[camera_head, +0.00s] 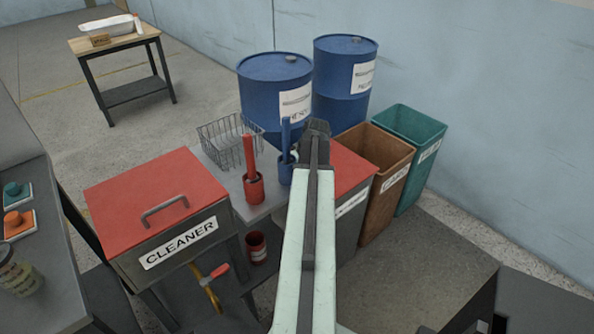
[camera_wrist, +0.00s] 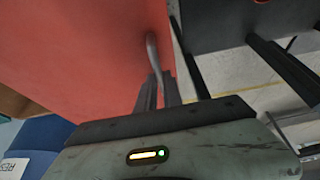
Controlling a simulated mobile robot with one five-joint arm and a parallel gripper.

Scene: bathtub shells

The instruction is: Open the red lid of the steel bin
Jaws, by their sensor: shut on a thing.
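The steel bin (camera_head: 345,221) stands right of centre in the head view, with a white label on its front, partly behind my arm. Its red lid (camera_head: 350,171) looks about level on top; my arm covers its left part. In the wrist view the red lid (camera_wrist: 85,50) fills the left and middle. A grey bar handle (camera_wrist: 153,52) on it runs between my fingers. My gripper (camera_wrist: 158,88) is shut on this handle. In the head view my gripper (camera_head: 316,130) is seen from behind, and the handle is hidden.
A red-topped CLEANER box (camera_head: 165,215) stands left. A brown bin (camera_head: 380,190) and a teal bin (camera_head: 416,160) stand right of the steel bin. Blue drums (camera_head: 275,90) stand behind, near the wall. A wire basket (camera_head: 228,143) and red and blue holders stand between.

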